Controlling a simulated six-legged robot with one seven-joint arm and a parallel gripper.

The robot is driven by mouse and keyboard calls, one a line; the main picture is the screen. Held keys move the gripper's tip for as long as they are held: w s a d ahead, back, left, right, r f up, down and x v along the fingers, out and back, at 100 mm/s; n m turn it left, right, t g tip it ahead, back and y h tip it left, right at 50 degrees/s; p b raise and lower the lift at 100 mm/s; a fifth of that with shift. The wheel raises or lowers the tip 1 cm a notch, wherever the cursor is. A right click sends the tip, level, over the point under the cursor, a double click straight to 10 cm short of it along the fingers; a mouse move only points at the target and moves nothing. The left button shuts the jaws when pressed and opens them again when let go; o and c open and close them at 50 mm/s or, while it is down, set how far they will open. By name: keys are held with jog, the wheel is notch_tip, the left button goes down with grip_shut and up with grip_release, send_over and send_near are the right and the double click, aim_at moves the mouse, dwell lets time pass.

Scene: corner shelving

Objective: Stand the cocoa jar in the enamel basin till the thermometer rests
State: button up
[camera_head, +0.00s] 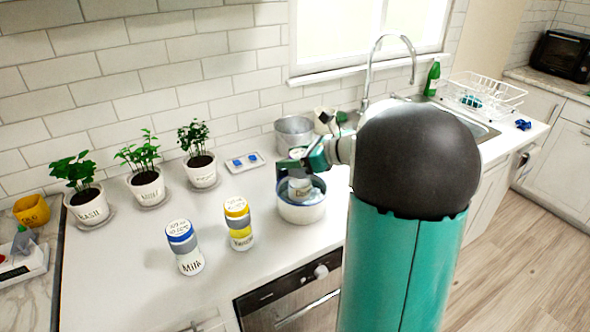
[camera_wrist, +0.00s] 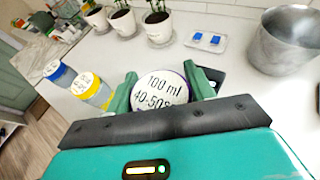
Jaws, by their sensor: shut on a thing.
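My gripper (camera_head: 297,170) is shut on a pale jar (camera_head: 300,188), which I take to be the cocoa jar. The wrist view shows its white lid (camera_wrist: 160,92), marked "100 ml 40-50s", between the two green fingers (camera_wrist: 163,84). In the head view the jar is upright inside the round white enamel basin (camera_head: 301,214), which has bluish contents. The jar's lower part is hidden by the rim, so I cannot tell whether it touches the bottom. I cannot make out a thermometer.
A blue-banded Milk jar (camera_head: 185,247) and a yellow-banded jar (camera_head: 239,223) stand left of the basin. A metal pot (camera_head: 294,132) is behind it. A small tray (camera_head: 245,162) with blue pieces and potted plants (camera_head: 146,187) line the wall. The front left counter is clear.

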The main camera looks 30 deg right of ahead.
notch_tip(320, 180, down, 6)
jog(key=w+d, duration=0.1)
jog(key=shift+w+d+r, duration=0.2)
jog(key=shift+d, duration=0.2)
jog(key=shift+f, duration=0.1)
jog(key=o, duration=1.5)
jog(key=shift+f, duration=0.1)
